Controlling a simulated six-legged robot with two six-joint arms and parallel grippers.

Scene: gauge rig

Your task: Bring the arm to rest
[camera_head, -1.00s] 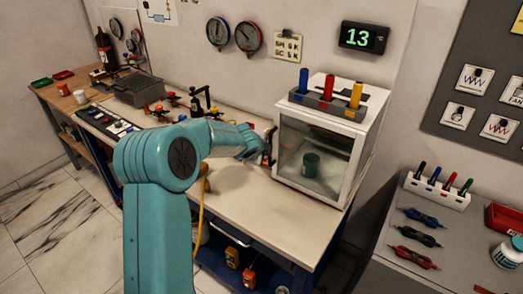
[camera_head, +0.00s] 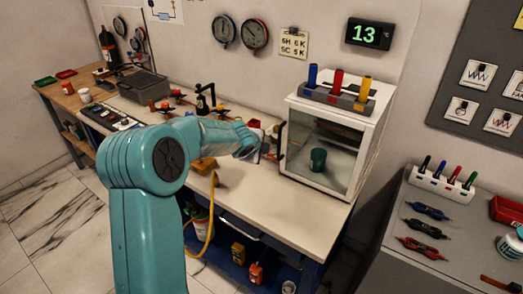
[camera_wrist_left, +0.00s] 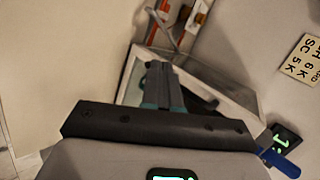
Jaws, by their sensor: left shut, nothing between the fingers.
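My left arm (camera_head: 155,200) reaches in from the left over the white-topped bench (camera_head: 270,205). Its gripper (camera_wrist_left: 160,68) is shut and empty in the left wrist view. In the head view, the hand (camera_head: 243,138) is just left of the glass-fronted cabinet (camera_head: 328,150), apart from its dark handle (camera_head: 281,140); the fingertips are hard to make out there. The cabinet door looks closed, with a dark green cup (camera_head: 318,160) behind the glass. My right gripper is out of view.
Red, blue and yellow cylinders stand in a rack (camera_head: 337,99) on the cabinet. A black tap-like fixture (camera_head: 206,98) and small parts lie behind the arm. A yellow cable (camera_head: 211,215) hangs at the bench's front edge. The front benchtop is clear.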

